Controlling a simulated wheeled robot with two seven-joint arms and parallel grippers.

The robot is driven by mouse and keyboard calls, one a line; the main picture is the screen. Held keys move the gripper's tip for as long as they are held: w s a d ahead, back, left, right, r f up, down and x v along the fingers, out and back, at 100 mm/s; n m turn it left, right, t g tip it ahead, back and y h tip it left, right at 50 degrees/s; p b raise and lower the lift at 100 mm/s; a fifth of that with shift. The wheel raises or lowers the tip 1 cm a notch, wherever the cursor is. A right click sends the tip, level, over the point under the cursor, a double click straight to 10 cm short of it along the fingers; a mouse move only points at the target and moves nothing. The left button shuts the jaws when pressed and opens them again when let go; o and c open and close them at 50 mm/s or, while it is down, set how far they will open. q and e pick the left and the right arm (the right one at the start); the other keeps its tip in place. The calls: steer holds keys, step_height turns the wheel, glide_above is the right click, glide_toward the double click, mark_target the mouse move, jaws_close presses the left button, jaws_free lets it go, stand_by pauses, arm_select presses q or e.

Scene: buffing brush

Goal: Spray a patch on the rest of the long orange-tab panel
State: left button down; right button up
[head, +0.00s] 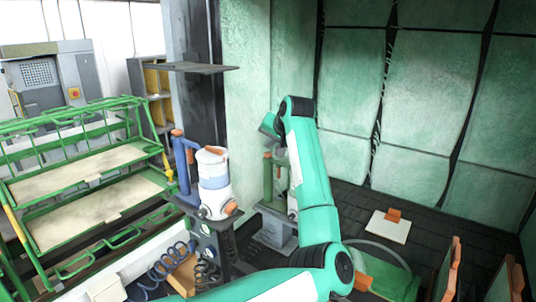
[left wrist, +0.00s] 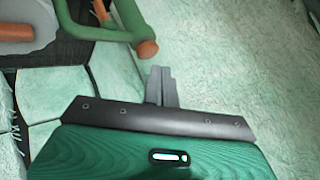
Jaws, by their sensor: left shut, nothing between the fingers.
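My left arm (head: 310,180) rises from the bottom of the head view and bends at its top toward the green-handled sprayer (head: 268,182). In the left wrist view my left gripper (left wrist: 161,84) is shut and empty. A green bar with orange ends (left wrist: 130,32) is just beyond its fingertips, apart from them as far as I can tell. In the head view a pale flat panel with an orange tab (head: 388,227) lies on the dark floor. Narrow upright panels with orange edges (head: 449,272) stand at the lower right. I cannot tell which is the long one. My right gripper is out of view.
A blue-handled sprayer with a white-and-blue can (head: 213,178) stands left of my arm, with a coiled blue hose (head: 168,268) below. A green rack with shelves (head: 85,180) fills the left. Green-stained booth walls (head: 430,90) enclose the back and right.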

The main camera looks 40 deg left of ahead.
mark_target(270, 154)
arm_select(q)
steer(key=shift+r, duration=0.15)
steer(key=shift+r+p, duration=0.35)
steer(key=shift+r, duration=2.05)
